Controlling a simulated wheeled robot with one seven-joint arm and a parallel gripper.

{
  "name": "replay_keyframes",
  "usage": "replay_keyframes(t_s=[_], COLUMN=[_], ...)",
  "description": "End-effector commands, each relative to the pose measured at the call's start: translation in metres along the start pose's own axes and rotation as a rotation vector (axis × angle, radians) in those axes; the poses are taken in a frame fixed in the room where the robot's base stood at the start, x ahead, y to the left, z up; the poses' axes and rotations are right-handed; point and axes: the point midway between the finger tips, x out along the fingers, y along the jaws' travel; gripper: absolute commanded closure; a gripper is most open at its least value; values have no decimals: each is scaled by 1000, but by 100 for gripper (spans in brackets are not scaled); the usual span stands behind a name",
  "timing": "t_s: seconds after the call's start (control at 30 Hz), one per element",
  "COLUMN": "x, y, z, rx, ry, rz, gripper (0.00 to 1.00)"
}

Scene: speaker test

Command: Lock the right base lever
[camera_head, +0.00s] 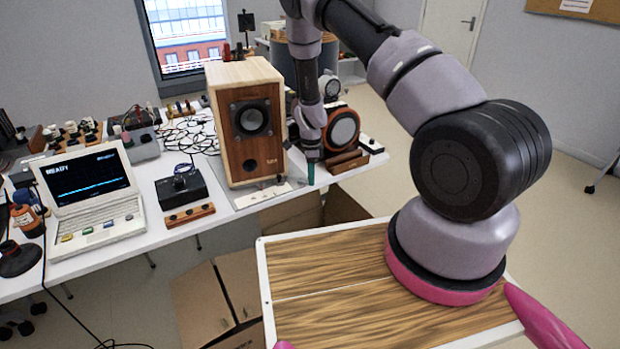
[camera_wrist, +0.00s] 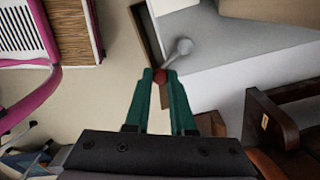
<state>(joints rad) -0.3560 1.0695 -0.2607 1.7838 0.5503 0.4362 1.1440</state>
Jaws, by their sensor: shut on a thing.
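The wooden speaker (camera_head: 247,130) stands upright on a light base plate (camera_head: 262,195) at the table's front edge. My gripper (camera_head: 311,172) reaches down at the right of this base. In the wrist view my gripper's green fingers (camera_wrist: 160,84) are shut on the red knob of the right base lever (camera_wrist: 182,50). The lever's pale grey arm runs from the red knob up and right to a rounded end over the grey base surface. In the head view the lever's knob is hidden by my fingers. I cannot tell whether the lever is locked.
An orange-ringed round speaker (camera_head: 343,128) stands close right of my gripper, with a brown wooden block (camera_head: 348,161) below it. A black box (camera_head: 181,188) and a laptop (camera_head: 90,190) are on the table to the left. Open cardboard boxes (camera_head: 205,297) lie on the floor.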

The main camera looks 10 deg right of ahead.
Motion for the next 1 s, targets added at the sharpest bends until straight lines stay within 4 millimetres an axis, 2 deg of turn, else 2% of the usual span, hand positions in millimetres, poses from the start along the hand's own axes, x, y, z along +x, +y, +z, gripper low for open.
replay_keyframes(t_s=[0.5, 1.0], x=[-1, -1], y=[-21, -40], z=[-9, -8], rx=[-481, -889], ry=[0, 0], rz=[-1, -2], gripper=[100, 100])
